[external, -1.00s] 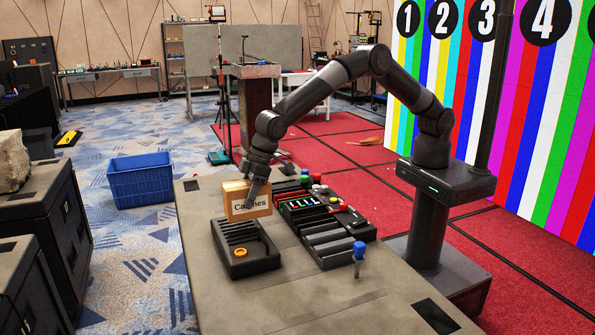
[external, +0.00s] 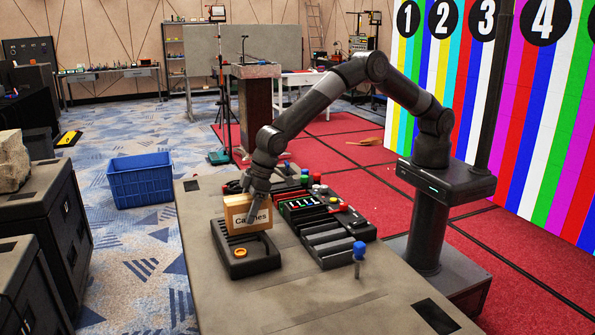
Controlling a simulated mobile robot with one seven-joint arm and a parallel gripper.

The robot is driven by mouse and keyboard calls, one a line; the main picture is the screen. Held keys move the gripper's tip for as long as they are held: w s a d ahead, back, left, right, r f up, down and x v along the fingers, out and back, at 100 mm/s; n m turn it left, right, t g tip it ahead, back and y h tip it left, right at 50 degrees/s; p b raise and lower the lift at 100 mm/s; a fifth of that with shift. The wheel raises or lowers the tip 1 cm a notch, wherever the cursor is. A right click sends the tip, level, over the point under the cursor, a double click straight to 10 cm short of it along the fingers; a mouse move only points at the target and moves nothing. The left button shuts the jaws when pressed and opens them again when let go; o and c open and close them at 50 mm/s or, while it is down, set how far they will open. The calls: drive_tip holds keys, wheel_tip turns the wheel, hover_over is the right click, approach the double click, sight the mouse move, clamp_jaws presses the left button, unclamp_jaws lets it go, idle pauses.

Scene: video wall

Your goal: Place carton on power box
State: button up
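The carton (external: 237,217) is a small tan box with a black-lettered label, partly covered by a finger of my gripper (external: 255,206). My gripper points down and is shut on the carton, one finger across its front face. The carton is upright over the rear part of a black slotted tray-like box (external: 268,262) and hides its back slots. I cannot tell whether it touches that box. Right of it stands a longer black box with red trim and lit green strips (external: 327,223). I cannot tell which of the two is the power box.
An orange ring (external: 240,253) lies in the front of the slotted box. A blue-capped screwdriver-like item (external: 359,251) stands at the right. The front of the grey table (external: 290,305) is clear. A blue crate (external: 140,183) is on the floor at left.

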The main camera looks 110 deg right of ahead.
drive_tip(key=shift+o, duration=0.7)
drive_tip(key=shift+r, duration=0.3)
drive_tip(key=v, duration=1.2)
drive_tip(key=shift+s+f, duration=0.1)
drive_tip(key=s+d+r, duration=0.4)
drive_tip(key=s+r, duration=0.5)
drive_tip(key=s, duration=0.3)
drive_tip(key=s+d+r, duration=0.3)
drive_tip(key=s+r, duration=0.7)
drive_tip(key=s, duration=0.1)
drive_tip(key=s+d+f, duration=0.1)
drive_tip(key=s+d, duration=0.1)
drive_tip(key=s, duration=1.1)
drive_tip(key=s+d+f+t, duration=0.1)
drive_tip(key=s+d, duration=0.1)
drive_tip(key=s, duration=1.2)
drive_tip(key=shift+s+f, duration=0.15)
drive_tip(key=shift+f, duration=0.1)
